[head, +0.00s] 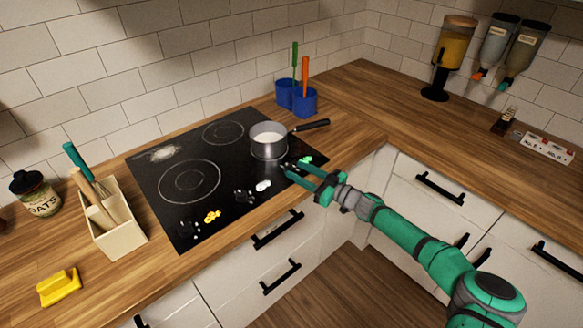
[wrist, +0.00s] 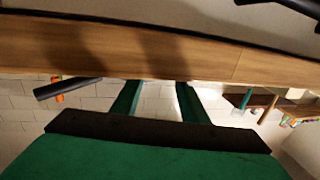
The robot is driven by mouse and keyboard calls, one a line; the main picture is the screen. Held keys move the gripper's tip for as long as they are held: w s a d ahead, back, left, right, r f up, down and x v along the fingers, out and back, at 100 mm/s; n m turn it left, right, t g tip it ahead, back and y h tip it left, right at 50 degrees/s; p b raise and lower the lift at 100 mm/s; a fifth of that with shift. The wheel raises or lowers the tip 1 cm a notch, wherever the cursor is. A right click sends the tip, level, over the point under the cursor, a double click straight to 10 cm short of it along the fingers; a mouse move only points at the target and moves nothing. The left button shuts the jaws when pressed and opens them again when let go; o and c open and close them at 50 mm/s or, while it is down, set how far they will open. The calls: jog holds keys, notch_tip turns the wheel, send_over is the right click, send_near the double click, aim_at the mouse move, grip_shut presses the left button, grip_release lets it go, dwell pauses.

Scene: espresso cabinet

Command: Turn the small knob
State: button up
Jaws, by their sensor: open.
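Small coloured knobs sit along the front of the black cooktop (head: 160,200): a yellow knob (head: 212,216), a white knob (head: 263,186) and a green knob (head: 306,160). Darker, larger knobs stand beside them, one of them a black knob (head: 243,196). My gripper (head: 293,169) is open and empty, its green fingers over the cooktop's right front corner, close to the green knob. I cannot tell whether it touches a knob. In the wrist view my gripper (wrist: 158,95) shows two spread fingers with nothing between them; no knob is visible there.
A pot (head: 268,142) of white contents stands just behind my gripper, its black handle (head: 312,125) pointing right. Blue utensil holders (head: 304,103) stand behind. The right counter (head: 440,130) is mostly clear.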

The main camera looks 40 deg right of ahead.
jog(key=v, duration=0.6)
jog(key=shift+d, duration=0.1)
dwell(0.4)
